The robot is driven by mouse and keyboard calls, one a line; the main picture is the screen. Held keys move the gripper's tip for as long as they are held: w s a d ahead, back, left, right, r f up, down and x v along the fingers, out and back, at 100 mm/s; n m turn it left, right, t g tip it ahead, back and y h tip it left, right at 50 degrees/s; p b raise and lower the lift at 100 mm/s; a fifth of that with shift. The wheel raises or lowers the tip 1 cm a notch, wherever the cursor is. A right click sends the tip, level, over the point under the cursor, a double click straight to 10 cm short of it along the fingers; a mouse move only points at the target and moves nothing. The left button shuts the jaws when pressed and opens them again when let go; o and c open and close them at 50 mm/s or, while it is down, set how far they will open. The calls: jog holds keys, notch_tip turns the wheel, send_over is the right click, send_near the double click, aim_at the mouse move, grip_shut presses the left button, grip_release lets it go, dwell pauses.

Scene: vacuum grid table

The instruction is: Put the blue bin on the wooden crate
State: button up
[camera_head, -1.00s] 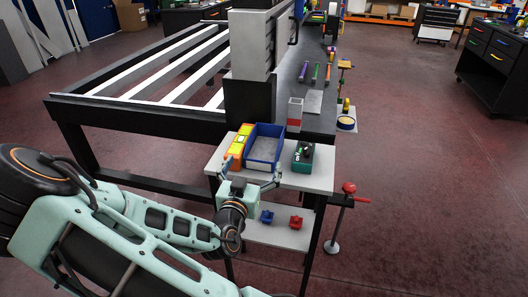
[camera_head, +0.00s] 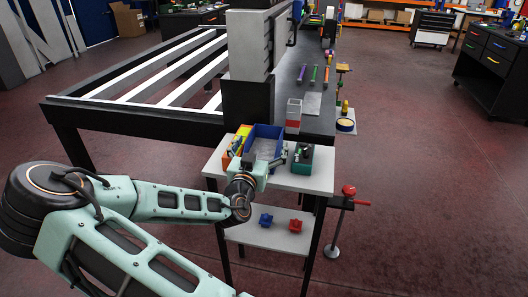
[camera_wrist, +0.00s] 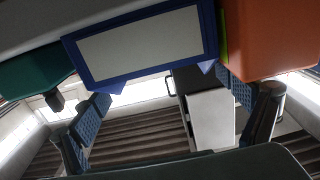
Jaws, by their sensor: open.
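The blue bin (camera_head: 264,131) stands on the small white-topped side table, between an orange-yellow bin and a green bin. My gripper (camera_head: 260,156) is at its near side and hides its lower front. In the wrist view the blue bin (camera_wrist: 211,35) fills the top middle, with a pale panel inside its blue border. My gripper (camera_wrist: 165,100) is open there, its two blue-padded fingers wide apart with nothing between them. I cannot tell whether a finger touches the bin. I cannot pick out a wooden crate in these frames.
The orange-yellow bin (camera_head: 234,148) is close on the left and the green bin (camera_head: 303,159) close on the right. A blue part (camera_head: 266,220) and a red part (camera_head: 295,226) lie on the lower shelf (camera_head: 275,238). The long slatted table (camera_head: 135,116) stands behind. Open floor lies right.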

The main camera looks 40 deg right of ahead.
aim_at(264, 155)
jog(key=x, duration=0.3)
jog(key=shift+w+d+f, duration=0.15)
jog(key=shift+w+d, duration=0.05)
jog(key=shift+w, duration=0.05)
jog(key=c, duration=1.8)
jog(key=shift+r, duration=0.95)
jog(key=shift+c, duration=0.2)
jog(key=s+a+r+p, duration=0.4)
jog(key=s+r+p, duration=0.2)
jog(key=r, duration=0.3)
jog(key=shift+s+r+p, duration=0.2)
jog(key=shift+s+p, duration=0.05)
jog(key=shift+p, duration=0.35)
